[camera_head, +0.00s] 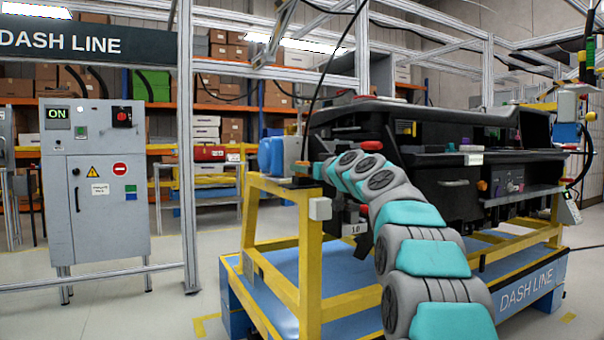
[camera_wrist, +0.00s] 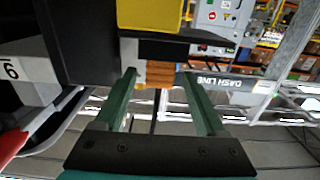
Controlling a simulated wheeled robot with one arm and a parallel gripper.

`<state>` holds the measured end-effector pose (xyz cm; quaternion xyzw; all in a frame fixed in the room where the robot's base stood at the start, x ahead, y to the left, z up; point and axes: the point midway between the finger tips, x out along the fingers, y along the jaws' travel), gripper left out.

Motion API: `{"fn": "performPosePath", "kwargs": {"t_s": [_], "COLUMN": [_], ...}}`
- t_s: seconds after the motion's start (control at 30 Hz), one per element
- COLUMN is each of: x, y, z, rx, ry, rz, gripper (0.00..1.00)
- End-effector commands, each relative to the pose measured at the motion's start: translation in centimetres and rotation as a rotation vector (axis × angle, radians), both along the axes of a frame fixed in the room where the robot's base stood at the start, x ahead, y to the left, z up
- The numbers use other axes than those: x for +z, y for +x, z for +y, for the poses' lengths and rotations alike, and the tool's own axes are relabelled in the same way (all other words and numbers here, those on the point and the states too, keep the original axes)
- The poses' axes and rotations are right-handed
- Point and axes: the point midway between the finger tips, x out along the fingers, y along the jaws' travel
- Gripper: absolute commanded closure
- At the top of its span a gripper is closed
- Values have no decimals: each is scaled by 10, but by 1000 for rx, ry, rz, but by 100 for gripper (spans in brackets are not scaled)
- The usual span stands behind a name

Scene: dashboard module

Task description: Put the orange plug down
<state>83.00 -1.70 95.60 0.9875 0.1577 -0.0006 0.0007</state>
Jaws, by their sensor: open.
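The orange plug (camera_wrist: 160,74) shows in the wrist view, against a dark block at the top centre. My gripper (camera_wrist: 157,88) is open, with one green finger on each side of the plug. I cannot tell whether either finger touches it. In the head view my teal and grey arm reaches to the left end of the black dashboard (camera_head: 430,145). My gripper there (camera_head: 314,170) is small, and a small orange part (camera_head: 302,164) shows beside it; its details are too small to tell.
A blue box (camera_head: 272,157) stands on the yellow frame (camera_head: 309,260) left of my gripper. A red-topped knob (camera_head: 371,145) is near my arm. A grey control cabinet (camera_head: 97,180) stands at the left. The floor between cabinet and frame is clear.

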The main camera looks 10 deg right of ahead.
Motion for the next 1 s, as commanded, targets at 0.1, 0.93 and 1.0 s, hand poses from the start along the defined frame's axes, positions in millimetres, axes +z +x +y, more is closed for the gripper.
{"fn": "performPosePath", "kwargs": {"t_s": [0.1,0.93,1.0], "x": [1,-1,-7], "y": [-17,-63,-67], "z": [-5,-19,-13], "rx": [1,3,13], "ry": [3,1,0], "rz": [-4,3,24], "gripper": [27,27,27]}}
